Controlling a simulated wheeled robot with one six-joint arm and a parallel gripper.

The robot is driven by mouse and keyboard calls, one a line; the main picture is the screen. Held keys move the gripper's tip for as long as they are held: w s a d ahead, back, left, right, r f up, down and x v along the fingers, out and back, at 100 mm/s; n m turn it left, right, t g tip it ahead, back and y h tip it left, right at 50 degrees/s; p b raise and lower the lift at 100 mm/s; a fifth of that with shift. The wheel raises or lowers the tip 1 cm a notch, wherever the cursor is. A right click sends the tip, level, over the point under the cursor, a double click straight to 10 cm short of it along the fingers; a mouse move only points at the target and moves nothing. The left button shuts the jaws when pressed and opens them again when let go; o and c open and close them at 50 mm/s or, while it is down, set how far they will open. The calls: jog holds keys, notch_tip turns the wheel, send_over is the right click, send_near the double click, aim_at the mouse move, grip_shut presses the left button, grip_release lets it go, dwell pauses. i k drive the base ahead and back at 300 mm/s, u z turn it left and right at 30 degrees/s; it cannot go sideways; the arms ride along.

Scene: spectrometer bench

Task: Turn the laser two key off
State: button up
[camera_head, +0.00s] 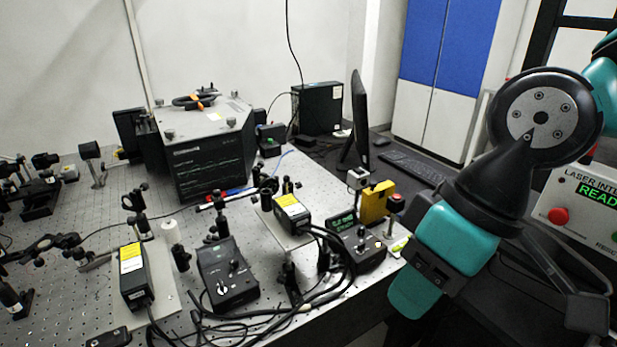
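Two black laser control boxes stand on the perforated bench. The nearer control box (229,282) has a dark knob or key switch on its sloped top. The other control box (362,256) sits to its right, near the bench edge, with small controls and a lit yellowish spot. The labels are too small to read, so I cannot tell which is laser two or how its key is turned. My teal and black arm comes in from the right, its lower part right of the right-hand box and apart from it. I cannot make out my gripper's fingers.
Two laser heads with yellow labels (132,272) (290,210) stand by the boxes, with loose black cables in front. An interlock panel (590,203) reads READY.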

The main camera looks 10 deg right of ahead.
aim_at(361, 246)
jog(key=z, duration=1.1)
jog(key=i, duration=0.35)
jog(key=u, duration=1.8)
